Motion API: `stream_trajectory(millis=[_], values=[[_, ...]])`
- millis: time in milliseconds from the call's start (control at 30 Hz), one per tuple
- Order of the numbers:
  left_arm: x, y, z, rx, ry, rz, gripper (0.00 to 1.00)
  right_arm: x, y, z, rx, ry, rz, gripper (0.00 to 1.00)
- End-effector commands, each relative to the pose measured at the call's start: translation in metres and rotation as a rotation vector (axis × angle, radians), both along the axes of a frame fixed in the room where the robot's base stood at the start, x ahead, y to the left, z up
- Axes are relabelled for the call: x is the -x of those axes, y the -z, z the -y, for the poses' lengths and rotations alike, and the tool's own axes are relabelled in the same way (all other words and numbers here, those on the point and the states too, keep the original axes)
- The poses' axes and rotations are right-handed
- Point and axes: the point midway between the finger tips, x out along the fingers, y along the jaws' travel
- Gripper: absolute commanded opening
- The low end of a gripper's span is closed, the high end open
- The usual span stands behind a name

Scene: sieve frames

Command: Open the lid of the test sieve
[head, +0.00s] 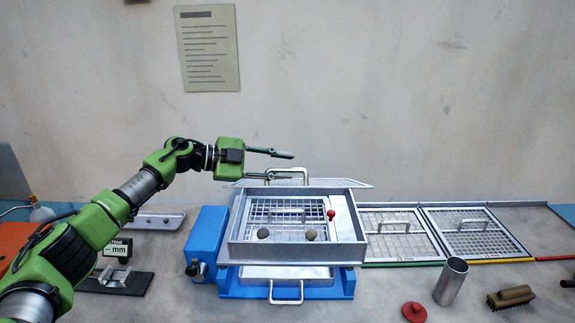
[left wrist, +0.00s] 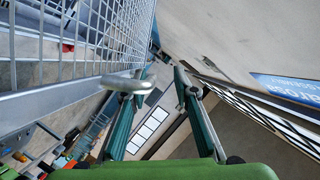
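The test sieve (head: 240,255) is a metal box in the middle of the bench, on a blue base. In the left wrist view, the mesh (left wrist: 60,50) is at upper left and the handle (left wrist: 125,83) overlaps one finger; contact is unclear. My right gripper is not in view.
A red knob (head: 331,214) sits on the sieve's right side. Mesh frames (head: 480,238) lie to the right. A metal cylinder (head: 451,281), a brush (head: 511,297) and a red weight-like piece (head: 413,312) stand at front right. The wall is behind.

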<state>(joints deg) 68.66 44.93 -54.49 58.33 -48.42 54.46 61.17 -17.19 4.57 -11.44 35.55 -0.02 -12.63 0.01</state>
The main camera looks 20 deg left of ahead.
Motion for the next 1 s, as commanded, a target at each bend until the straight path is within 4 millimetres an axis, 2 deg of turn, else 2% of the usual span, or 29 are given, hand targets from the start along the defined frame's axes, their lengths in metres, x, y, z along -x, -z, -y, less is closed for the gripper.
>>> stream_trajectory(millis=[1000], values=[[0.031, -0.025, -0.062, 0.000, -0.005, 0.000, 0.26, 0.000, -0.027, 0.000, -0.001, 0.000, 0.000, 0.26]])
